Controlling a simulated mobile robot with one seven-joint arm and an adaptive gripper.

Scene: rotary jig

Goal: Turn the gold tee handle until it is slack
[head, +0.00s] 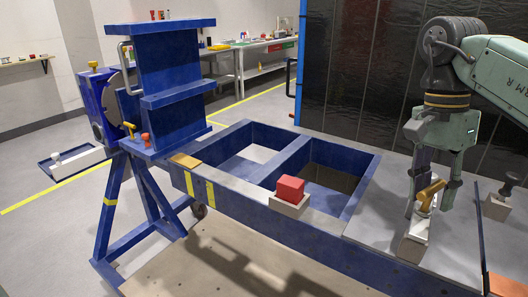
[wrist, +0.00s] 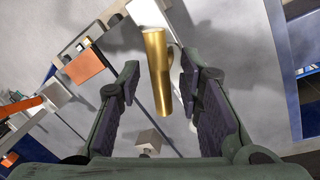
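The gold tee handle (head: 431,193) stands on a pale block (head: 415,246) on the grey worktop. In the wrist view the handle's gold bar (wrist: 158,75) runs lengthwise between my fingers. My gripper (head: 433,190) points down over the handle, with a finger on either side of it. In the wrist view my gripper (wrist: 160,72) is open, and gaps show between the bar and both finger pads. The handle's stem is mostly hidden under the bar.
A red block (head: 290,188) on a grey base sits left of the handle, beside the frame's open bays. A dark knob (head: 511,178) on a pale base (head: 497,207) stands close on the right. A dark panel wall (head: 345,75) rises behind.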

